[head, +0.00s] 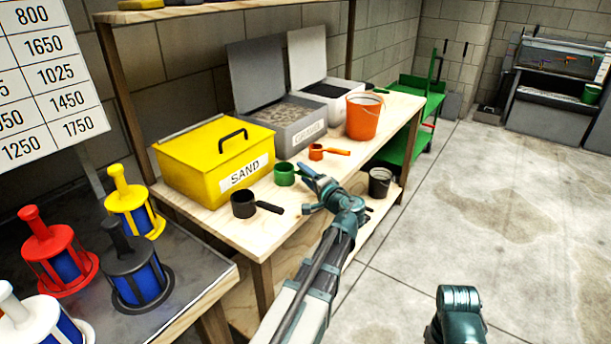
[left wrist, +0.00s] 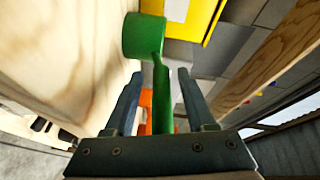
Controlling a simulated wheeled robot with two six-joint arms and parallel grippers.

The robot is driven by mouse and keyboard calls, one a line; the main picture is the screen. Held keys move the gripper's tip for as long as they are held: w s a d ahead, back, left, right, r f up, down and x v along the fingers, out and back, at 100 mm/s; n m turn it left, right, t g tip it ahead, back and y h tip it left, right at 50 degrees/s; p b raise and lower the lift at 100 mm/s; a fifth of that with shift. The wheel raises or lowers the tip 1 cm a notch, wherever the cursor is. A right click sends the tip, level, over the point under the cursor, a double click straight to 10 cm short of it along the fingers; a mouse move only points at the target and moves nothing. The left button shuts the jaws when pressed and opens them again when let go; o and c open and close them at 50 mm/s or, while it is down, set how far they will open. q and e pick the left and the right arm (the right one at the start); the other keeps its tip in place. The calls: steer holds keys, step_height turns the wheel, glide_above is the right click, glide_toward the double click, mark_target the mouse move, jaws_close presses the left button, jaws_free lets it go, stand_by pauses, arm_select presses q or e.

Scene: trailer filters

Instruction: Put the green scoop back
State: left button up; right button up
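The green scoop (head: 285,175) is on the wooden workbench (head: 232,228), in front of the yellow SAND box. In the left wrist view, the scoop's round cup (left wrist: 143,36) is beyond my fingertips and its handle (left wrist: 161,95) runs back between them. My left gripper (head: 306,187) is at the handle side of the scoop. Its two fingers (left wrist: 160,76) are apart, with a visible gap on each side of the handle. A teal part of my right arm shows at the bottom right of the head view; its fingers are out of view.
The yellow SAND box (head: 205,165) is shut; the grey gravel box (head: 290,125) and white box (head: 335,100) have raised lids. A black scoop (head: 245,204), orange scoop (head: 318,152) and orange bucket (head: 364,117) are nearby. A dark bucket (head: 380,183) is on the lower shelf.

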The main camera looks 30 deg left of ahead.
arm_select(q)
steer(key=shift+r, duration=0.1)
steer(key=shift+s+d+r, duration=0.1)
steer(key=shift+d, duration=0.1)
steer(key=p+v, duration=0.1)
steer(key=v, duration=1)
steer(key=shift+s+d, duration=0.2)
steer(key=s+d+f+g+h, duration=0.2)
steer(key=s+d+f+h, duration=0.2)
steer(key=d+f, duration=0.25)
steer(key=s+d+f+g+h, duration=0.2)
steer(key=s+d+f+h, duration=0.25)
steer(key=f, duration=0.35)
steer(key=s+d+f+g+h, duration=0.2)
steer(key=s+d+f, duration=0.1)
steer(key=s+d, duration=0.2)
steer(key=s+d+f+g+h, duration=0.2)
steer(key=s+d, duration=0.3)
steer(key=d, duration=0.5)
steer(key=shift+f+m+h, duration=0.4)
steer(key=shift+h, duration=0.35)
steer(key=shift+r, duration=0.1)
